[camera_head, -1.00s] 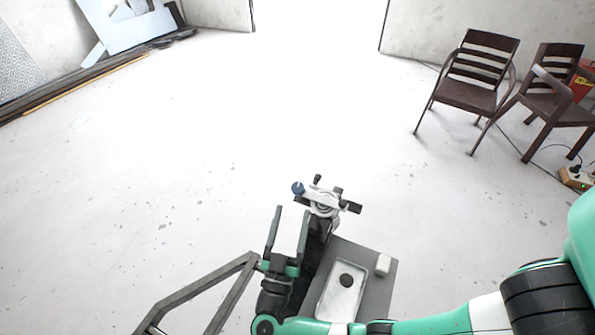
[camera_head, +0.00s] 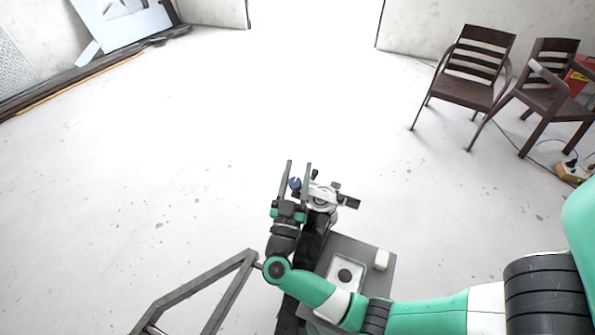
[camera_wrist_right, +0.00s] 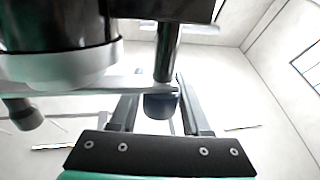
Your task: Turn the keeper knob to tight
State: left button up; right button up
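A dark blue knob (camera_head: 295,184), which I take to be the keeper knob, sits at the left end of a grey and silver clamp-like mechanism (camera_head: 322,197). My right gripper (camera_head: 299,166) has its two fingers on either side of the knob, pointing away from me. In the right wrist view the blue knob (camera_wrist_right: 160,106) lies between the fingers, and the fingers look spread with room beside it. Any marking for tight is too small to read. My left gripper is not in view.
A grey plate (camera_head: 374,286) behind my right arm carries a pale tray (camera_head: 345,262) with a dark round piece (camera_head: 344,275), and a small white block (camera_head: 381,260). A grey metal frame (camera_head: 205,285) stands at lower left. Two brown chairs (camera_head: 468,75) are far off; the floor between is clear.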

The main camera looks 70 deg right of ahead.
grip_shut()
jog(key=shift+m+g, duration=0.4)
jog(key=shift+g, duration=0.1)
jog(key=m+g, duration=0.1)
jog(key=m+g+b, duration=0.1)
jog(key=g, duration=0.1)
jog(key=shift+s+f+m+g+h, duration=0.15)
jog(key=shift+s+m+g+h, duration=0.05)
jog(key=shift+m+g+h, duration=0.1)
jog(key=m+g+y+b, duration=0.1)
jog(key=m+g+b, duration=0.2)
jog(key=g, duration=0.1)
jog(key=s+m+g+y+b, duration=0.1)
jog(key=m+g+y+b, duration=0.1)
jog(key=g+b, duration=0.1)
jog(key=m+g+y+b, duration=0.1)
jog(key=m+g+b, duration=0.2)
jog(key=g, duration=0.1)
jog(key=shift+s+a+f+m+g, duration=0.2)
jog(key=shift+s+f+m+g, duration=0.05)
jog(key=shift+s+m+g, duration=0.05)
jog(key=shift+s+r+m+g+y+b, duration=0.15)
jog(key=shift+r+m+g+y+b, duration=0.05)
jog(key=shift+m+g+y+b, duration=0.55)
jog(key=shift+y, duration=0.25)
jog(key=shift+o, duration=2.1)
grip_release()
